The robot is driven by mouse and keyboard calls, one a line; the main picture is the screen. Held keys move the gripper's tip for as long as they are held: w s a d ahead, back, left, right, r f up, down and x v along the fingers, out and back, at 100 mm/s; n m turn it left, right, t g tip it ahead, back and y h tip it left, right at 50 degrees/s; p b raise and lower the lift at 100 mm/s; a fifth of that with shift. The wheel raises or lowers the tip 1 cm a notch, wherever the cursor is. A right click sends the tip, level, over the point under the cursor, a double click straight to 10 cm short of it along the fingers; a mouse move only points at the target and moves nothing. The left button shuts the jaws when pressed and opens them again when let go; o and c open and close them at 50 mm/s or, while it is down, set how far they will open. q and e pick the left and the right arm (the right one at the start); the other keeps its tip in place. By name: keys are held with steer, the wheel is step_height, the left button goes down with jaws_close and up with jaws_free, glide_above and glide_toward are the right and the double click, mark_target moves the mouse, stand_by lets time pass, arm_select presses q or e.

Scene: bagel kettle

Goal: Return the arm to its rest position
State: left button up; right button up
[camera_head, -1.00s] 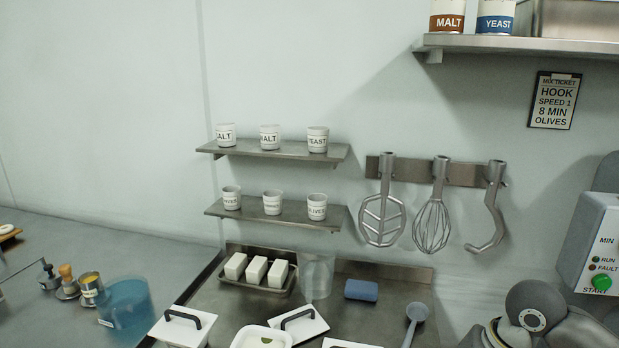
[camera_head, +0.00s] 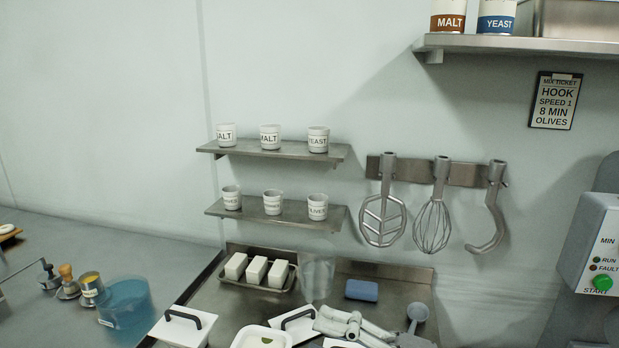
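My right gripper (camera_head: 338,322) shows at the bottom middle, its arm coming in from the lower right. It is pale grey and lies over the front of the steel counter, close to the white lidded containers (camera_head: 298,322) and left of the grey scoop (camera_head: 417,315). I see nothing clearly held in it, but the spread of its fingers is too small to tell. My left gripper is not in view.
A blue sponge (camera_head: 361,290), a clear cup (camera_head: 317,275) and a tray of white blocks (camera_head: 257,270) stand behind the gripper. A blue tub (camera_head: 125,303) is at left. Mixing tools (camera_head: 433,225) hang on the wall. The control box (camera_head: 592,245) is at right.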

steer(key=w+d+r+m+t+h, duration=0.1)
steer(key=w+d+m+t+h, duration=0.5)
steer(key=d+m+t+h, duration=0.65)
steer(key=s+d+f+m+g+h, duration=0.1)
steer(key=d+f+m+g+h, duration=0.2)
steer(key=f+m, duration=0.45)
steer(key=s+d+f+m+h, duration=0.1)
steer(key=d+f+m+h, duration=0.3)
steer(key=f+m, duration=0.3)
steer(key=s+a+f+g, duration=0.2)
steer(key=s+f+g, duration=1)
steer(key=s+f, duration=0.85)
step_height(320, 180, down, 26)
steer(key=s+g, duration=0.2)
steer(key=s+d+f, duration=0.3)
steer(key=s+f, duration=1.1)
steer(key=s, duration=0.2)
steer(key=shift+s+d+f+g, duration=0.2)
steer(key=shift+s+f+g, duration=0.05)
steer(key=shift+f+g, duration=0.1)
